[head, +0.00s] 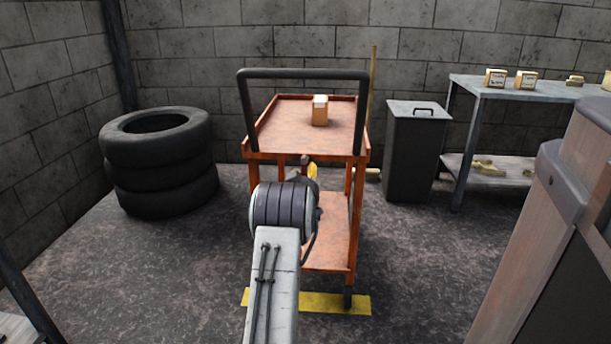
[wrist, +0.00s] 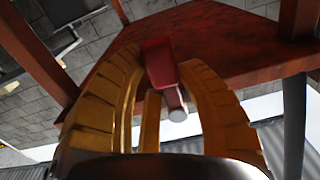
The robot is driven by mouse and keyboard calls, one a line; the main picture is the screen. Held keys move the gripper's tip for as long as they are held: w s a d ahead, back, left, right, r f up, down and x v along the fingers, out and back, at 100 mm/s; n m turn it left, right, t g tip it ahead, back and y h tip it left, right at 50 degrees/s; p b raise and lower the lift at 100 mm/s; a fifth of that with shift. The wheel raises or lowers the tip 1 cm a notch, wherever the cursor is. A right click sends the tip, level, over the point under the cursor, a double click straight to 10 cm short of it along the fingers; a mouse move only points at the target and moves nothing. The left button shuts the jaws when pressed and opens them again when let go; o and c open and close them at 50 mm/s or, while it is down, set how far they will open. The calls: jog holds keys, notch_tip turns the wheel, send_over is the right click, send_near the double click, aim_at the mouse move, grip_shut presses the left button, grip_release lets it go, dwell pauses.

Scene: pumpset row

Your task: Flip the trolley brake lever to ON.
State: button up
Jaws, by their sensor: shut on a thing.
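The orange-red trolley (head: 262,135) stands in front of me with its dark push handle (head: 303,74) toward me. In the wrist view its underside (wrist: 225,45) fills the upper part. The brake lever (wrist: 163,68) is a red piece with a pale rounded end, below the trolley top. My gripper (wrist: 160,62) has its yellow fingers on both sides of the lever and is shut on it. In the head view my arm hides most of the lever, and only a bit of my gripper (head: 312,171) shows. I cannot read any ON marking.
A small box (head: 320,110) sits on the trolley top. Stacked tyres (head: 158,165) stand at left, a grey bin (head: 415,150) at right. A workbench (head: 530,95) with boxes is farther right. A wooden-sided object (head: 560,200) is close at front right. Yellow floor marking (head: 335,303) lies under the trolley.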

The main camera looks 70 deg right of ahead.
grip_shut()
jog(key=shift+s, duration=0.1)
jog(key=shift+s+d+r+n, duration=0.1)
jog(key=shift+s+r+n, duration=0.2)
jog(key=shift+n, duration=0.95)
jog(key=shift+s+d+r+n, duration=0.15)
jog(key=shift+s+n, duration=0.3)
jog(key=shift+n, duration=0.75)
jog(key=shift+s+d+r+n, duration=0.1)
jog(key=shift+s+r+n, duration=0.25)
jog(key=shift+n, duration=0.9)
jog(key=o, duration=0.9)
grip_release()
jog(key=shift+c, duration=0.2)
jog(key=shift+f, duration=0.1)
jog(key=shift+a, duration=0.15)
